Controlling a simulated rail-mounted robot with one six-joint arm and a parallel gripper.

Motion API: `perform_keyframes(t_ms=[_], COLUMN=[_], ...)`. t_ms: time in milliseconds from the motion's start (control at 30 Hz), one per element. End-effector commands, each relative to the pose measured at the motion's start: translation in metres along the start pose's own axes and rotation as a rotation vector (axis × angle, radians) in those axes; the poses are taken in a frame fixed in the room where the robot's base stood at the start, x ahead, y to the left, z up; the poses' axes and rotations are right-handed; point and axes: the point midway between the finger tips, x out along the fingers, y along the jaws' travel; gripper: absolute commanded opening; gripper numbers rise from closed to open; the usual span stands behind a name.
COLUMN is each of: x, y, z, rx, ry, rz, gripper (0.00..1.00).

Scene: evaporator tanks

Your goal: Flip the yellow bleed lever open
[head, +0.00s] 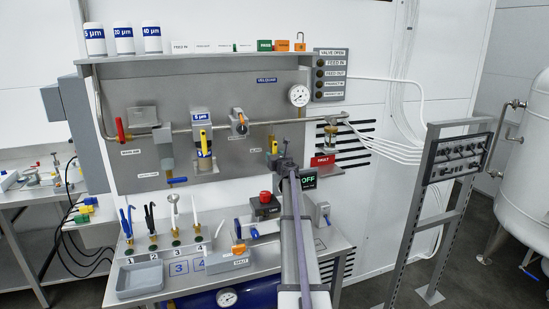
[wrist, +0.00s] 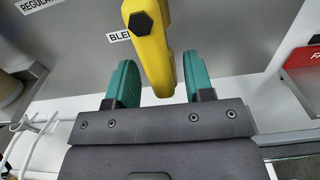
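The yellow bleed lever (wrist: 155,50) hangs down from a dark hex bolt in the middle of the wrist view, in front of a grey panel with a partly covered "BLE…" label. My gripper (wrist: 160,85) is open, with one green finger pad on each side of the lever's lower end. The lever is nearer the right pad, with a wider gap on the left. I cannot tell how deep it sits between the pads. In the head view, the lever (head: 274,146) is small on the panel, and my gripper (head: 285,161) is just right of it, partly hiding that area.
A red label plate (head: 322,160) and an OFF sign (head: 308,181) are right of my arm. A pressure gauge (head: 299,95) is above. Other valves, including a regulator (head: 239,124), line the pipe to the left. A bench (head: 180,283) with tools and a grey tray stands below.

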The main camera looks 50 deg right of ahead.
Motion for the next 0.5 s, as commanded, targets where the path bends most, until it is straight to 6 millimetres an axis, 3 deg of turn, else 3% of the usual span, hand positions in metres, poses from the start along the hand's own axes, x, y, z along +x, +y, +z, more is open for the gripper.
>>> perform_keyframes(t_ms=[267,500], x=[-0.007,-0.058], y=[0.000,0.001], z=[0.000,0.000], rx=[-0.001,-0.001], ry=[0.000,0.000], rz=[0.000,-0.002], gripper=[0.48,0.48])
